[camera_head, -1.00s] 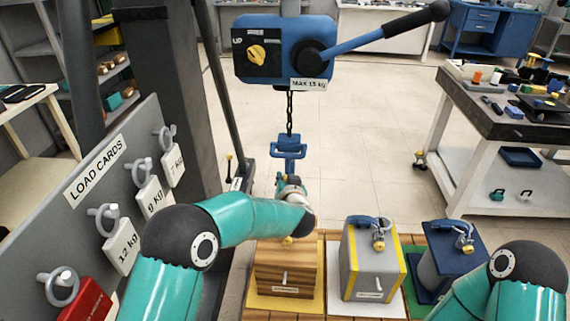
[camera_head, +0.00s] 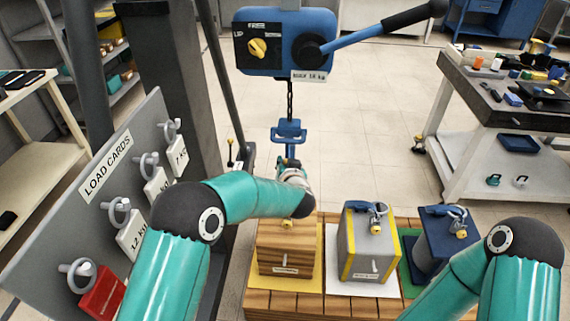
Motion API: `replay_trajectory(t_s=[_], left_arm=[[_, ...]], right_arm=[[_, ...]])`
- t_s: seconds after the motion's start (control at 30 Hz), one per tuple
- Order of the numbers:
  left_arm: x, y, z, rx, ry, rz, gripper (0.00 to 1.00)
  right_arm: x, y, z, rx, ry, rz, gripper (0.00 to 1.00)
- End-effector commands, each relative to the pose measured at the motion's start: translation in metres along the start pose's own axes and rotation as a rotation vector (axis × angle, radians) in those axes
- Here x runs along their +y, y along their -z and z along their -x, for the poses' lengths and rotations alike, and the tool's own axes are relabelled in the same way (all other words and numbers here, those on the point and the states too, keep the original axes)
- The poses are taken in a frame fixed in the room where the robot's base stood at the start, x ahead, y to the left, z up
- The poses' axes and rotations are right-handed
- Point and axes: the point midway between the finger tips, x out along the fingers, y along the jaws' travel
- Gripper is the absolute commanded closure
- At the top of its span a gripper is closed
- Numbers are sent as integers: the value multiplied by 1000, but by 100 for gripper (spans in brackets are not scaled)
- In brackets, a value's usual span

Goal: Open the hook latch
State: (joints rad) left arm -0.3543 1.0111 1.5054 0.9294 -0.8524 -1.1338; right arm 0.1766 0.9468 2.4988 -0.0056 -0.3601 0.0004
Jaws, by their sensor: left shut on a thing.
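The blue hook (camera_head: 288,131) hangs on a dark chain below the blue hoist (camera_head: 290,45). My left gripper (camera_head: 291,166) is at the lower part of the hook, directly beneath its blue crosspiece. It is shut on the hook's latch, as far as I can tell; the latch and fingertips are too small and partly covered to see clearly. My right arm comes in at the lower right, and its gripper is out of view.
Below stand a wooden box (camera_head: 284,249), a grey-yellow box (camera_head: 368,245) and a dark blue weight (camera_head: 437,250) on a wooden pallet. The load card board (camera_head: 95,200) is at left, a workbench (camera_head: 500,115) at right. Open floor lies between.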

Motion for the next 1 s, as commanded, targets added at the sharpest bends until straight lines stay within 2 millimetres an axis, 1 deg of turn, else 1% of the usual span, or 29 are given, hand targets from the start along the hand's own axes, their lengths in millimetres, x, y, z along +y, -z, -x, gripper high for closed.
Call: replay_trajectory(t_s=[0.03, 0.67, 0.7, 0.77, 0.8, 0.83, 1.0], left_arm=[[-2, 6, 0, 11, 6, 1, 100], [-3, 6, 0, 12, 6, 1, 100], [-3, 6, 0, 12, 6, 1, 71], [-2, 6, 0, 11, 5, 1, 61], [-2, 5, 0, 10, 5, 1, 55], [-2, 5, 0, 9, 5, 1, 50], [-1, 3, 0, 6, 3, 1, 49]], right_arm=[[0, 0, 0, 0, 0, 0, 100], [0, 0, 0, 0, 0, 0, 100], [0, 0, 0, 0, 0, 0, 100], [0, 0, 0, 0, 0, 0, 100], [0, 0, 0, 0, 0, 0, 100], [0, 0, 0, 0, 0, 0, 100], [0, 0, 0, 0, 0, 0, 100]])
